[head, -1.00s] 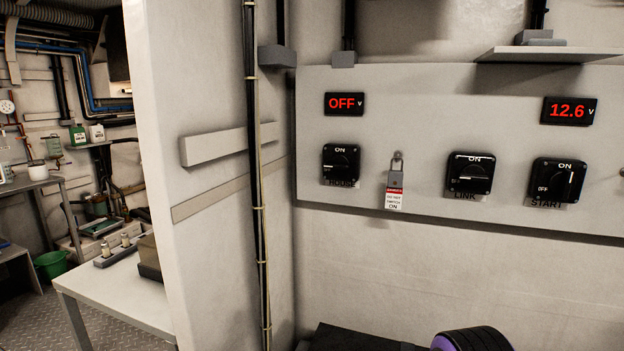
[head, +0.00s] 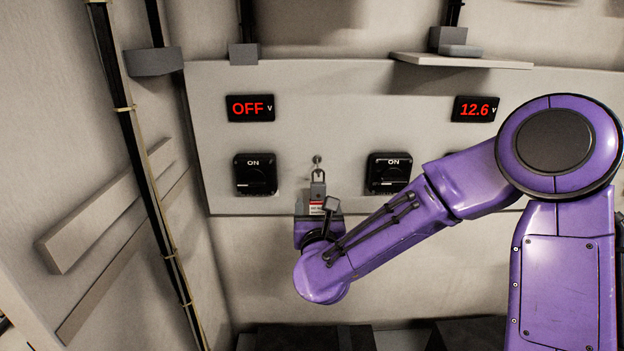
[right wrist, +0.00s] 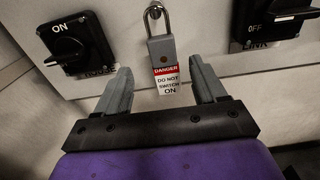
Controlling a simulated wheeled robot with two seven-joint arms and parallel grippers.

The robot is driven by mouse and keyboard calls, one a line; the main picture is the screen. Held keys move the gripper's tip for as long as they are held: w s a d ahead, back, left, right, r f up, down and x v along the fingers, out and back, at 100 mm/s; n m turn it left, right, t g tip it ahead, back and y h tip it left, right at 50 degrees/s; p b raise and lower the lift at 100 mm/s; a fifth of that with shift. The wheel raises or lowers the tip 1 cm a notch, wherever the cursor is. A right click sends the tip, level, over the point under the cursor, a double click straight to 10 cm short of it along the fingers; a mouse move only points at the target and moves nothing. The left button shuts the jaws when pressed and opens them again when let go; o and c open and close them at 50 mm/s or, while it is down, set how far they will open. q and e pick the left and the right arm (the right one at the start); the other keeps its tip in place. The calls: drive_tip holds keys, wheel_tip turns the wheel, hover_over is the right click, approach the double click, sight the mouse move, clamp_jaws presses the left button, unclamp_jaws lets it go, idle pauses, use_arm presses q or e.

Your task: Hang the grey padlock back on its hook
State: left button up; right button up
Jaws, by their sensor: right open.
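The grey padlock (head: 318,189) hangs upright by its shackle at the small round hook (head: 317,160) on the pale panel. A red and white danger tag (right wrist: 167,82) hangs on its front. In the right wrist view the padlock (right wrist: 161,50) is straight ahead, its shackle around the hook (right wrist: 154,12). My right gripper (right wrist: 160,70) is open, with one finger on each side of the tag and lower padlock; neither visibly touches them. In the head view my right wrist hides most of the gripper. My left gripper is out of view.
Rotary switches (head: 255,174) and (head: 388,173) flank the hook on the panel (head: 300,80). Above are the OFF display (head: 250,108) and the 12.6 display (head: 482,109). A shelf (head: 460,60) juts out at upper right. A vertical cable (head: 137,150) runs down the left wall.

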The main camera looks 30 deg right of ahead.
sight(318, 192)
drive_tip(key=p+x, duration=0.1)
drive_tip(key=x, duration=0.1)
drive_tip(key=r+p+x, duration=0.1)
drive_tip(key=p+x, duration=0.1)
drive_tip(key=x, duration=0.1)
drive_tip(key=shift+d+r+p, duration=0.1)
drive_tip(key=shift+d+p, duration=0.15)
drive_tip(key=shift+p, duration=0.05)
drive_tip(key=shift+w+d+f, duration=0.15)
drive_tip(key=shift+w+d, duration=0.15)
drive_tip(key=shift+w, duration=0.15)
drive_tip(key=shift+w+d+f, duration=0.15)
drive_tip(key=shift+w+d, duration=0.1)
drive_tip(key=shift+w, duration=0.25)
drive_tip(key=shift+w+f, duration=0.15)
drive_tip(key=c, duration=1.2)
drive_tip(key=shift+c, duration=0.4)
